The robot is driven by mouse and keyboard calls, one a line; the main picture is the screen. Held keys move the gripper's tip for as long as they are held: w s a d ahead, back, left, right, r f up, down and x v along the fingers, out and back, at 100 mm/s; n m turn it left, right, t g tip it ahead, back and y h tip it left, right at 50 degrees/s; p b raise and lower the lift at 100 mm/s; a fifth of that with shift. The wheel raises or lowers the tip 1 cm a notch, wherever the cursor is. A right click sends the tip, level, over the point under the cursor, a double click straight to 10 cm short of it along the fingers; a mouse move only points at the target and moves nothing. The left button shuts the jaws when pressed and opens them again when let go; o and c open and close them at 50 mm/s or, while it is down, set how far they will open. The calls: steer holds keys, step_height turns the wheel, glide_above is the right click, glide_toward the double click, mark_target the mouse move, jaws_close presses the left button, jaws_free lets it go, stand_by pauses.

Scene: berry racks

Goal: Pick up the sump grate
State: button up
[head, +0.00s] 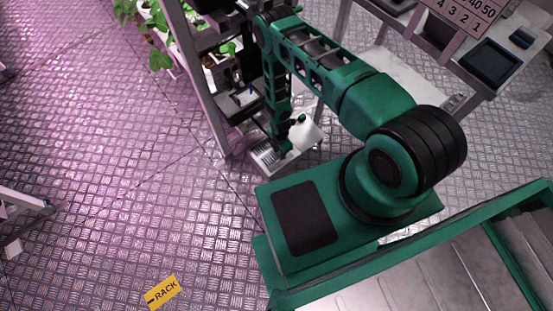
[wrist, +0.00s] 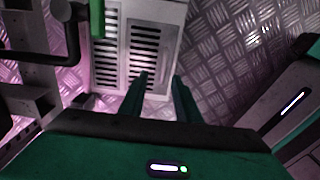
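The sump grate is a pale grey slotted plate, seen in the wrist view (wrist: 151,12) as two side-by-side columns of dark slots. In the head view the grate (head: 266,156) lies low at the foot of the rack, partly hidden by my arm. My gripper (wrist: 162,79) is open in the wrist view. I cannot tell the height gap or any contact.
A rack post (head: 207,90) stands just left of my arm. A white box-like part (head: 307,131) is right of the grate. In the wrist view a dark pipe (wrist: 70,42) and a green part (wrist: 97,18) are at upper left.

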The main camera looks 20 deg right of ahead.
mark_target(277, 156)
steer(key=f, duration=0.5)
steer(key=shift+s+d, duration=0.3)
steer(key=shift+d, duration=0.05)
steer(key=shift+f, duration=0.4)
steer(key=shift+c, duration=0.6)
jaws_close()
